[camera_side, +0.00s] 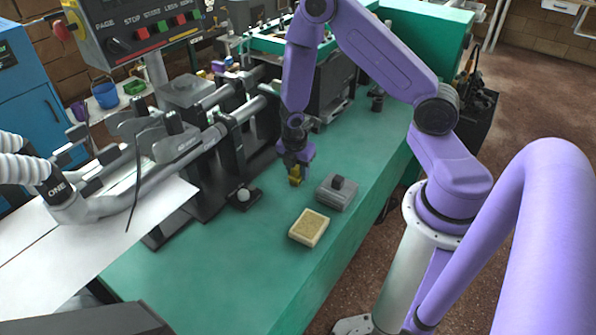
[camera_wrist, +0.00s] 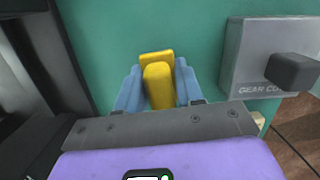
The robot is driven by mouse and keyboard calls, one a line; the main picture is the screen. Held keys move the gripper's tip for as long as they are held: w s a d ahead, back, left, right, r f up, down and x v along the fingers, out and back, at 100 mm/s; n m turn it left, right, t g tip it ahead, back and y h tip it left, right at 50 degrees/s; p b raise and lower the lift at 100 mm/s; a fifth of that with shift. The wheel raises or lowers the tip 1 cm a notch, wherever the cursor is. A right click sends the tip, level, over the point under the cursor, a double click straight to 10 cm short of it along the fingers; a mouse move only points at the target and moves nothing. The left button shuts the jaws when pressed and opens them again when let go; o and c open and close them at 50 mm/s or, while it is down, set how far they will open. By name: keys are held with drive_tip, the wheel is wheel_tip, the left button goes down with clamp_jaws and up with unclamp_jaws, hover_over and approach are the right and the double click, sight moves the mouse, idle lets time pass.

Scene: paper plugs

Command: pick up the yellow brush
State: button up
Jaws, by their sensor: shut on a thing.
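The yellow brush (camera_wrist: 158,84) is between the two blue fingers of my gripper (camera_wrist: 157,90) in the wrist view. The fingers touch its sides and are shut on it. In the side view the brush (camera_side: 295,176) shows as a small yellow piece at the lower end of my gripper (camera_side: 296,170), over the green table (camera_side: 270,262). I cannot tell whether the brush touches the table or hangs just above it.
A grey box with a dark knob (camera_side: 337,193) stands close to the right of my gripper. A tan block (camera_side: 310,228) lies nearer the front. A black machine with rails (camera_side: 225,125) stands on the left.

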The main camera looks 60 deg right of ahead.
drive_tip(key=shift+r, duration=0.55)
wheel_tip(320, 180, up, 2)
drive_tip(key=s+a+r, duration=0.2)
drive_tip(key=s+r, duration=0.7)
drive_tip(key=s, duration=0.4)
drive_tip(key=shift+s+a+r, duration=0.3)
drive_tip(key=shift+s+a, duration=0.05)
drive_tip(key=shift+s, duration=0.05)
drive_tip(key=shift+o, duration=0.6)
idle(1.1)
